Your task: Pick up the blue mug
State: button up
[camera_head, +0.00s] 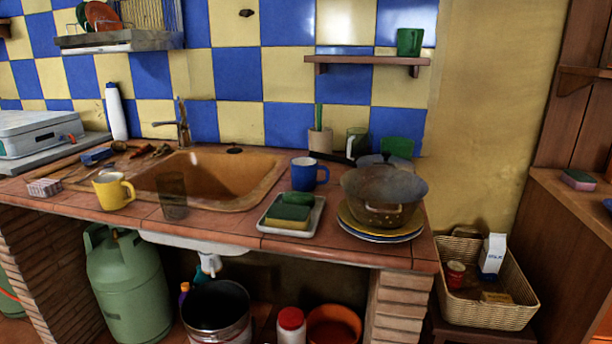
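The blue mug (304,174) stands upright on the tiled counter (222,226), just right of the sink. Its handle points to the right. It stands behind the white tray (291,230) with the green and yellow sponges, and left of the pot. No part of my gripper shows in the head view.
A yellow mug (111,191) and a clear glass (172,196) stand left, around the sink (228,178). A pot (382,193) on stacked plates (380,234) and a pan lie right of the mug. A green cup (409,42) is on the shelf above. A basket (488,314) stands lower right.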

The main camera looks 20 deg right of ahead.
aim_at(303, 170)
jog(key=i+j+z, duration=0.1)
jog(key=z, duration=0.95)
jog(key=j+z, duration=0.45)
jog(key=k+j+z, duration=0.2)
jog(key=j+z, duration=0.2)
jog(key=j, duration=0.2)
jog(key=j+z, duration=0.1)
jog(key=j, duration=0.3)
jog(key=k+j, duration=0.15)
jog(key=j, duration=0.25)
jog(key=k+j+z, duration=0.15)
jog(key=j, duration=0.2)
jog(key=i+j, duration=0.3)
jog(key=j, duration=0.2)
